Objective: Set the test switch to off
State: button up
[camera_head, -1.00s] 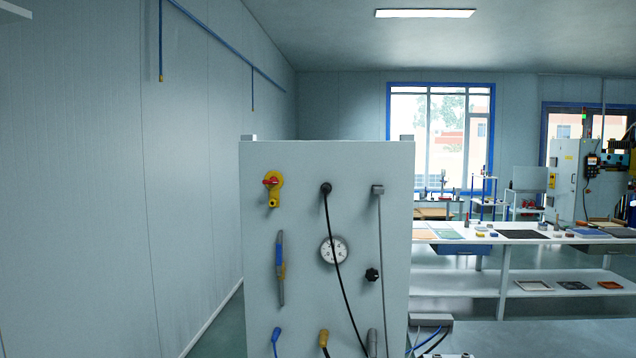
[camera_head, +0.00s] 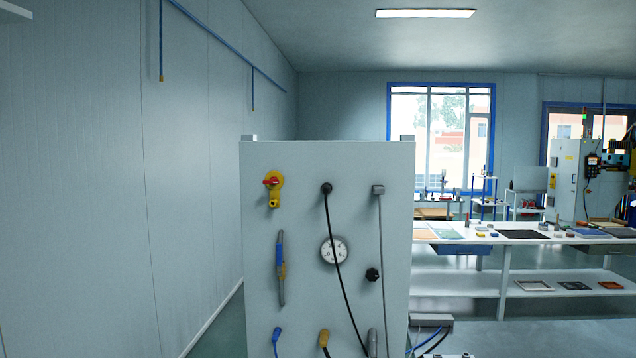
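A light grey upright panel (camera_head: 300,230) stands in the middle of the view. At its upper left is a rotary switch with a red handle on a yellow plate (camera_head: 273,188). The red handle looks roughly level. A black star-shaped knob (camera_head: 372,274) sits at the right of the panel. No label is readable, so I cannot tell which of these is the test switch or its setting. My gripper is not in view.
The panel also bears a round dial (camera_head: 334,250), a blue-grey lever (camera_head: 281,268), and blue (camera_head: 276,336) and yellow (camera_head: 324,338) connectors. A black cable (camera_head: 340,279) hangs across the dial. A grey cable (camera_head: 382,250) hangs at right. A workbench (camera_head: 520,238) stands behind, right.

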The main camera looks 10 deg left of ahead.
aim_at(273, 180)
jog(key=i+j, duration=0.1)
jog(key=j, duration=0.25)
jog(key=i+j+u, duration=0.1)
jog(key=j, duration=0.3)
jog(key=i+j, duration=0.1)
jog(key=j, duration=0.25)
jog(key=i+j+u, duration=0.1)
jog(key=j, duration=0.25)
jog(key=i+j+u, duration=0.1)
jog(key=j, duration=0.25)
jog(key=i+j, duration=0.1)
jog(key=j, duration=0.25)
